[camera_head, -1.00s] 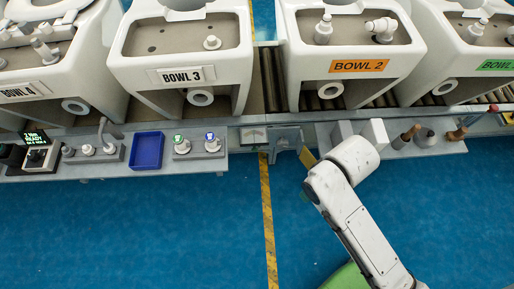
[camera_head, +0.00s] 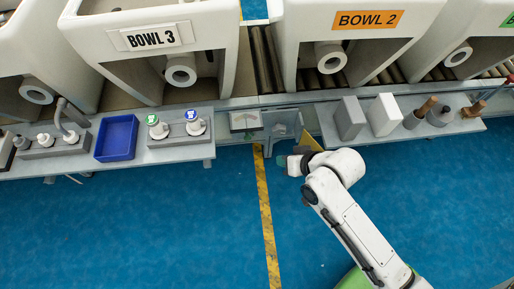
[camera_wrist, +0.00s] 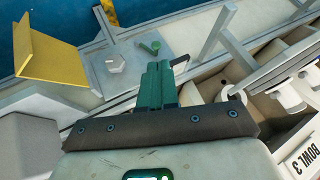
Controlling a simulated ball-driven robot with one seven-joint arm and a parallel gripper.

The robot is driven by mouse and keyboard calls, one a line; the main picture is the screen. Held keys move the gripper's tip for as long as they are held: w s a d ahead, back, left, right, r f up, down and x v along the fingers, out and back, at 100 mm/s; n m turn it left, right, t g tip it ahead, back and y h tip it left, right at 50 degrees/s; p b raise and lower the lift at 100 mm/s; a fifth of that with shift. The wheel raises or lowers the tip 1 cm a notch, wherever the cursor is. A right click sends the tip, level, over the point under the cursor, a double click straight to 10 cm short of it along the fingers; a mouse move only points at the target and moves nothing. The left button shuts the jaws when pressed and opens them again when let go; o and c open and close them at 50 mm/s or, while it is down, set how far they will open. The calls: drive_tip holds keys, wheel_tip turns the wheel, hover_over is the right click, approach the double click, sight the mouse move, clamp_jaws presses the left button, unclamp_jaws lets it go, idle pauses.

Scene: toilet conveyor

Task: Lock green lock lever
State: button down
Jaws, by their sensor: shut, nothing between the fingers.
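The green lock lever (camera_wrist: 150,47) is a small green handle on a grey metal plate in the wrist view. It lies just beyond my fingertips, and a gap seems to show between them. My gripper (camera_wrist: 158,68) has green fingers pressed together with nothing between them. In the head view my gripper (camera_head: 281,161) is in front of the grey bracket at the conveyor's edge, beside the yellow floor line.
A yellow angled plate (camera_wrist: 52,55) and a hex-headed bolt (camera_wrist: 115,62) are left of the lever. Grey rails and bowl 3 (camera_wrist: 303,160) are at the right. In the head view, a blue tray (camera_head: 117,138) sits on the left shelf. The blue floor is open.

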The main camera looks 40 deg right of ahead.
drive_tip(key=w+d+f+m+t+h+b, duration=0.1)
drive_tip(key=w+d+f+m+t+b, duration=0.1)
drive_tip(key=f+b, duration=0.4)
drive_tip(key=w+d+f+m+t+h+b, duration=0.1)
drive_tip(key=w+d+f+m+t+b, duration=0.1)
drive_tip(key=f+m+t+b, duration=0.3)
drive_tip(key=shift+w+d+f+m+b, duration=0.3)
drive_tip(key=shift+d+f+m+b, duration=0.45)
drive_tip(key=shift+b, duration=0.75)
drive_tip(key=shift+d+r+n, duration=0.1)
drive_tip(key=shift+r+n, duration=0.05)
drive_tip(key=shift+n, duration=0.1)
drive_tip(key=a+f+b+x, duration=0.1)
drive_tip(key=b+x, duration=0.4)
drive_tip(key=x, duration=0.8)
drive_tip(key=shift+s+a+f, duration=0.15)
drive_tip(key=shift+a+f, duration=0.05)
drive_tip(key=shift+a, duration=0.45)
drive_tip(key=shift+r, duration=0.1)
